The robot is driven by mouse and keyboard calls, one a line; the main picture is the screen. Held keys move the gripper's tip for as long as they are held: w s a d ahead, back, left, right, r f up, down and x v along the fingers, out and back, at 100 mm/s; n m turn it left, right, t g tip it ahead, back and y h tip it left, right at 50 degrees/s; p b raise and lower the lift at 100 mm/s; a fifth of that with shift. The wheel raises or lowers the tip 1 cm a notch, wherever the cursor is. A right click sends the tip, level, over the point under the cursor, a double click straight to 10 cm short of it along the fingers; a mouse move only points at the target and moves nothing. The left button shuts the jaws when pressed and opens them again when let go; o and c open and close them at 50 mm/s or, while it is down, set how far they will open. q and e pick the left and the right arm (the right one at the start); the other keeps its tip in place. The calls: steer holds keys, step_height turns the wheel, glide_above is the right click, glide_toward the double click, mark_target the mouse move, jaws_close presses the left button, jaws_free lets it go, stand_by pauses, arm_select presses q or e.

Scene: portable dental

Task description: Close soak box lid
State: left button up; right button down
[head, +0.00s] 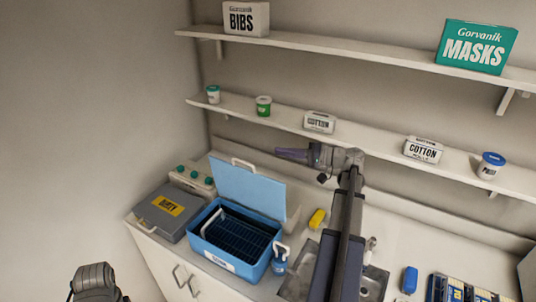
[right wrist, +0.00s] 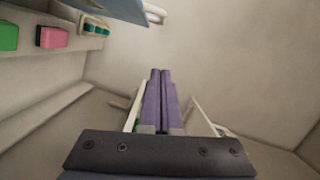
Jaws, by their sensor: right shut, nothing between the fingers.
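The blue soak box (head: 232,262) stands on the counter with a dark wire rack (head: 240,232) inside. Its blue lid (head: 250,190) is raised, standing up at the back of the box, with a pale handle (head: 243,163) on its top edge. My right gripper (head: 280,153) is shut and empty, pointing left, just right of the lid's upper edge in the picture. No contact with the lid is visible. In the right wrist view, the closed purple fingers (right wrist: 160,76) point ahead and part of the lid (right wrist: 118,6) shows at the top.
A grey case (head: 160,218) with a yellow label is left of the box. A small blue bottle (head: 280,262) stands at its right front corner, and a yellow item (head: 317,219) lies to the right. A loaded shelf (head: 285,122) runs along the wall above.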

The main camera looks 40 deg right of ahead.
steer(key=w+a+f+b, duration=0.1)
steer(key=w+a, duration=0.5)
steer(key=a, duration=0.2)
steer(key=shift+w+a+f+b, duration=0.15)
steer(key=shift+a+f+b, duration=0.15)
steer(key=shift+f, duration=0.1)
